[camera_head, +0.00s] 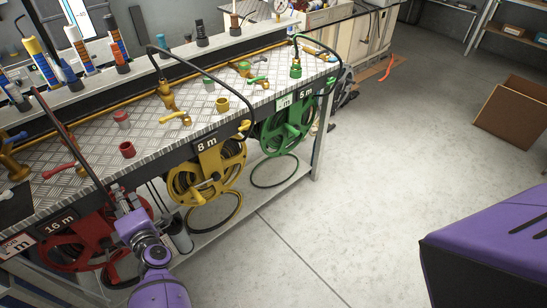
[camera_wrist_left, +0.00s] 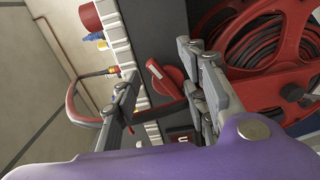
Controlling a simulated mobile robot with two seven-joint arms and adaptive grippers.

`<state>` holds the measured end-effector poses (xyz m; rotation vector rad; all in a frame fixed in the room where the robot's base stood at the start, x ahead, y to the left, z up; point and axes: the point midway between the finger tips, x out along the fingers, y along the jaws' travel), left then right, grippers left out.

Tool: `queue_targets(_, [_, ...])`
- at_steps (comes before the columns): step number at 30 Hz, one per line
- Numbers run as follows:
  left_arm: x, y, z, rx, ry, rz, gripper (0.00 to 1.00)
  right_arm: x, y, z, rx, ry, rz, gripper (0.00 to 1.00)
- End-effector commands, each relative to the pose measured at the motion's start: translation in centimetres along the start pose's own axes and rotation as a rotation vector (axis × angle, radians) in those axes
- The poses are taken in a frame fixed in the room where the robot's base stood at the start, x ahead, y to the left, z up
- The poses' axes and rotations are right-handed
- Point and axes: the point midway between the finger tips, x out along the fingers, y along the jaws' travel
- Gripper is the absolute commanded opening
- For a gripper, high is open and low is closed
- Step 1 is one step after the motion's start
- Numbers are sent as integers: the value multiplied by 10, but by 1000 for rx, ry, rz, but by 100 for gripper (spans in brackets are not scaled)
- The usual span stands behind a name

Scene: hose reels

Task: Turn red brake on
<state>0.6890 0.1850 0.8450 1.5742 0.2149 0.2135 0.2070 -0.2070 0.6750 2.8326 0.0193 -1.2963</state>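The red hose reel (camera_head: 85,240), labelled 16 m, hangs under the counter at the lower left in the head view. It fills the right of the left wrist view (camera_wrist_left: 280,40), with dark hose wound on it. My left gripper (camera_head: 122,197) is at the right side of this reel, partly in front of it. In the left wrist view its fingers (camera_wrist_left: 160,68) are apart, with nothing held between them. A small red lever-like part (camera_wrist_left: 168,78) shows between the fingers, apparently the brake; I cannot tell its setting or whether a finger touches it. My right gripper is out of view.
A yellow reel (camera_head: 207,175), labelled 8 m, and a green reel (camera_head: 285,125), labelled 5 m, hang further right. The counter (camera_head: 150,137) above carries several taps and fittings. A dark hose (camera_head: 75,145) runs down close to my left gripper. Open floor (camera_head: 350,190) lies right of the counter.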

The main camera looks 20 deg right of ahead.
Motion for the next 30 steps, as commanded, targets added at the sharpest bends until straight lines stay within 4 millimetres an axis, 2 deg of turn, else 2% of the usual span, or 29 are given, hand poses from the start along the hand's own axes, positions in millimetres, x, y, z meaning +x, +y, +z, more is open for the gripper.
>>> queue_targets(1, [-2, 2, -1, 0, 3, 3, 37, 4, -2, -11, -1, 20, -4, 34])
queue_targets(15, [-68, 0, 3, 0, -2, 0, 37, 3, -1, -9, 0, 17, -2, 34])
queue_targets(19, [-74, 0, 4, 1, -4, 0, 37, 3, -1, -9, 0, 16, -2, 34])
queue_targets(28, [-74, 0, 4, 8, -4, -1, 40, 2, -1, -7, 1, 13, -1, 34])
queue_targets(30, [-74, -2, 9, 42, -25, -10, 40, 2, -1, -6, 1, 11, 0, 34])
